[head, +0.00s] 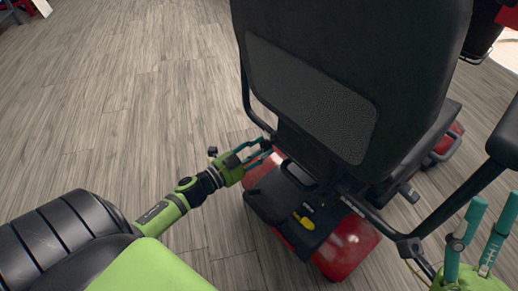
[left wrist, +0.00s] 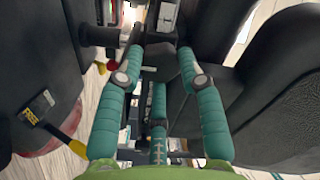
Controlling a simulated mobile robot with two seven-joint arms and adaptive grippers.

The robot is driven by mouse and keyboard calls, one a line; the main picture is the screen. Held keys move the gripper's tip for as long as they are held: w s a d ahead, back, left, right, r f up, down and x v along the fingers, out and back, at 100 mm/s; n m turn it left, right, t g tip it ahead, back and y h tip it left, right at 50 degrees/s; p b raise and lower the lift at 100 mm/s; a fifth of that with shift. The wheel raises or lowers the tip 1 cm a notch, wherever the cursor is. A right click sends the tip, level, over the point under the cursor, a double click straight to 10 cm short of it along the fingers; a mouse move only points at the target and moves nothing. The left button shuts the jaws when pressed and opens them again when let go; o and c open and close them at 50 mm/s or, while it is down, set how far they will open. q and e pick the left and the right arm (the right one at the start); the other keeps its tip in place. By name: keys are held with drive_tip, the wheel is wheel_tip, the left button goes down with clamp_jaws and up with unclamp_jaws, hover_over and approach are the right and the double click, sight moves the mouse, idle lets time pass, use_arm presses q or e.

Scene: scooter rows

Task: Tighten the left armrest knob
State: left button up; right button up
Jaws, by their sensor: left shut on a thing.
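The scooter seat (head: 300,85) stands with its black back toward me. My left gripper (head: 267,147) reaches to the left side of the seat, low by its frame. In the left wrist view, its teal fingers (left wrist: 161,66) are closed around a dark knob (left wrist: 160,58). The fingers partly cover the knob. In the head view the knob is too small and hidden to make out. My right gripper (head: 482,215) is at the lower right, its teal fingers apart with nothing seen between them, near the right armrest's bracket (head: 408,247).
The right armrest pad (head: 506,140) juts in at the right edge. Below the seat is the scooter's red rear body (head: 348,245) with a yellow lever (head: 304,222) on its black cover. The wood floor (head: 110,100) on the left is clear.

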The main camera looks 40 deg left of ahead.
use_arm(q)
drive_tip(key=shift+d+r+m, duration=0.1)
drive_tip(key=shift+m, duration=0.2)
drive_tip(key=o, duration=1.1)
drive_tip(key=shift+o, duration=0.2)
drive_tip(key=shift+s, duration=0.35)
drive_tip(key=v, duration=1.1)
drive_tip(key=shift+s, duration=0.1)
